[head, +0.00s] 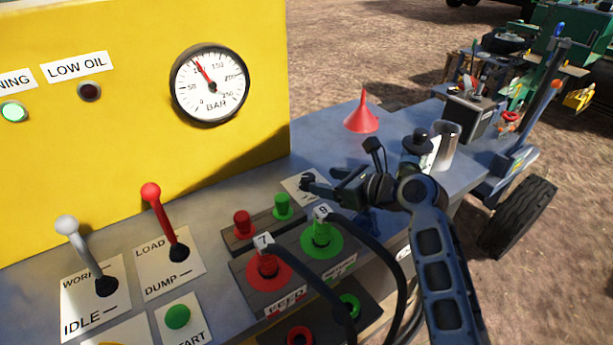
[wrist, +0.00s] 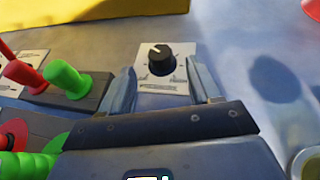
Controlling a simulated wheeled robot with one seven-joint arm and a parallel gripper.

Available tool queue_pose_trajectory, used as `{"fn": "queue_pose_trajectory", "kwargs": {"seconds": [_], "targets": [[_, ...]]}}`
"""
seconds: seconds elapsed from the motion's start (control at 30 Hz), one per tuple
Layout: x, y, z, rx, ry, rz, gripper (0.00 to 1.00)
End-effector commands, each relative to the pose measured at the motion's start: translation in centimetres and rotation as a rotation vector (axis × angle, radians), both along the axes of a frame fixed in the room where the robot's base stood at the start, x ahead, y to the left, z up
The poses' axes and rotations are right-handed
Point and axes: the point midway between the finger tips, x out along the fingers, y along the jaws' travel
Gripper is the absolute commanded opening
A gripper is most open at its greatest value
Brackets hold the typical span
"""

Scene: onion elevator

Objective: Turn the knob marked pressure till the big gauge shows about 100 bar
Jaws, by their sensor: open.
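The big round gauge (head: 210,84) is on the yellow panel, with BAR on its white face. Its red needle points up and left, at about the 100 mark, partly covering that number. The black knob (wrist: 161,58) has a white pointer line and sits on a pale plate (wrist: 165,88); its marking is not readable. In the head view the knob (head: 306,181) is at the tip of my gripper (head: 325,190), partly hidden. My gripper is open, with one finger on each side of the knob in the wrist view; I cannot tell whether they touch it.
Two levers (head: 165,220) stand farther left.

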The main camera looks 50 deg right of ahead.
Motion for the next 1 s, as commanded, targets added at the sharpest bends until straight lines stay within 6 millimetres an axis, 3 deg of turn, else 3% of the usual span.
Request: {"fn": "queue_pose_trajectory", "kwargs": {"seconds": [0.2, 0.4, 0.83, 1.0], "targets": [[3.8, -0.1, -1.6, -0.001, 0.002, 0.003, 0.63], [6.0, -0.2, -2.5, -0.002, 0.001, 0.001, 0.63], [6.7, -0.2, -2.8, -0.001, 0.001, 0.0, 0.62], [6.7, -0.2, -2.8, -0.001, 0.001, 0.0, 0.45]]}}
